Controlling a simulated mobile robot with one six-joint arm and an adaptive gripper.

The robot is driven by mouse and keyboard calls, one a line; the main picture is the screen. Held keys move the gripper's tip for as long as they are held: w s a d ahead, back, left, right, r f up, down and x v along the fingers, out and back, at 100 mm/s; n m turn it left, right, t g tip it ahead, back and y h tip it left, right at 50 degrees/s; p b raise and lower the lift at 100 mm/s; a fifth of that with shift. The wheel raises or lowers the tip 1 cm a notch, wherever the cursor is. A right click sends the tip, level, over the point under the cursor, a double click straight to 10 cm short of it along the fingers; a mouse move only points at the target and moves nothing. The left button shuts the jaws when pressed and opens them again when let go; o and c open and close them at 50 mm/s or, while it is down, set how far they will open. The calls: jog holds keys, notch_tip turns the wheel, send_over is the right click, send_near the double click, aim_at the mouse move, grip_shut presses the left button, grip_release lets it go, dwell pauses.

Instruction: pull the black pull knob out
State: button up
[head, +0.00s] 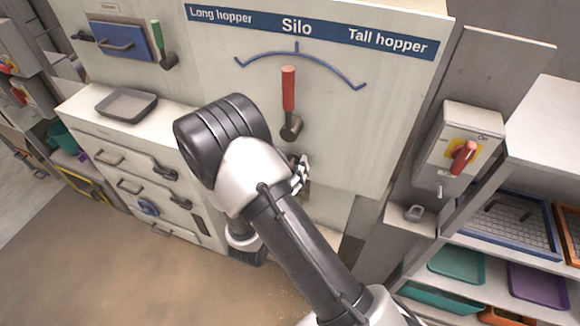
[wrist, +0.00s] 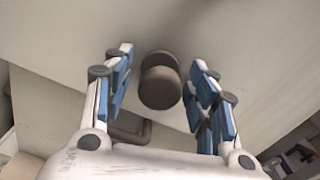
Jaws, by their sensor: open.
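The black pull knob (wrist: 160,86) is a dark, rounded, stepped knob on the pale panel in the wrist view. My gripper (wrist: 162,62) is open, with one blue-padded finger on each side of the knob. Gaps show between the knob and both fingers, so neither finger appears to touch it. In the head view my gripper (head: 301,176) is at the lower silo panel, mostly behind my arm. I cannot make out the knob clearly there.
A dark bent bar (wrist: 130,128) lies just below the knob, close to the left finger. In the head view a red-handled lever (head: 288,90) stands above my gripper under a blue arc scale. A red-yellow rotary switch (head: 463,155) and shelves with trays are to the right.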

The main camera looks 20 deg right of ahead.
jog(key=shift+c, duration=0.4)
grip_shut()
